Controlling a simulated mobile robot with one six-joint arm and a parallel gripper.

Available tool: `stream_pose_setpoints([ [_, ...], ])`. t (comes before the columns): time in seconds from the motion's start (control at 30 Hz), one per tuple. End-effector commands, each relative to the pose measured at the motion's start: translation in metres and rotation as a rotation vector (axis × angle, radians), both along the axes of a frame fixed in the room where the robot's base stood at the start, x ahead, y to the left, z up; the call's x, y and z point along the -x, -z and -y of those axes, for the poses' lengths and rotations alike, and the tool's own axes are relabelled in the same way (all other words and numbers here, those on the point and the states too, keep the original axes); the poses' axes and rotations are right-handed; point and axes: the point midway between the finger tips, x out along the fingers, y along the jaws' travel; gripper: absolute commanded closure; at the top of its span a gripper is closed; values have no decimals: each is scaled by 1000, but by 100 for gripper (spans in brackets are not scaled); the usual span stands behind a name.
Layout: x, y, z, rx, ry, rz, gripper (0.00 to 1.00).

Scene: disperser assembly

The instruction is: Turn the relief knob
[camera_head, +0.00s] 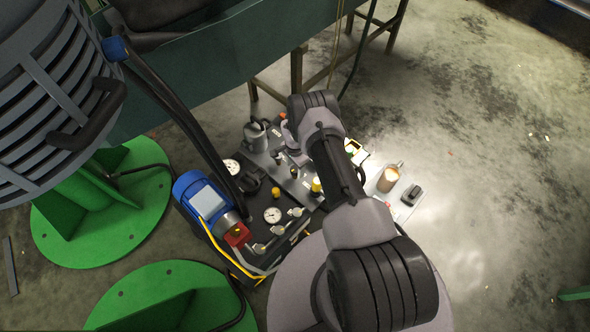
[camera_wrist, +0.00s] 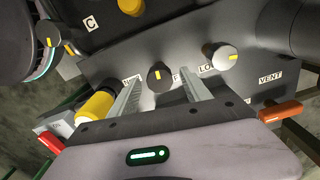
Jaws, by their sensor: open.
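In the wrist view, my gripper (camera_wrist: 163,84) is open, with one finger on each side of a dark round knob (camera_wrist: 160,77) with a yellow mark. The knob sits on a grey panel (camera_wrist: 180,48). A label by the left finger is mostly hidden, so I cannot read whether it says relief. I cannot tell whether either finger touches the knob. In the head view, my arm hides most of the gripper and this knob.
An orange handle (camera_wrist: 281,112) sits below the VENT label (camera_wrist: 270,78). A yellow knob (camera_wrist: 97,107) is close to my left finger. Open floor lies to the right.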

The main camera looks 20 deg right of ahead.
Motion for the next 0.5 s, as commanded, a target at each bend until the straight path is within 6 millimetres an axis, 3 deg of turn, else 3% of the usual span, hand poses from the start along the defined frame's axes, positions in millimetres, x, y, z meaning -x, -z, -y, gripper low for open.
stream_pose_setpoints([
  [0.27,0,1,0,0,0,0,46],
  [0.5,0,1,0,0,0,-1,93],
])
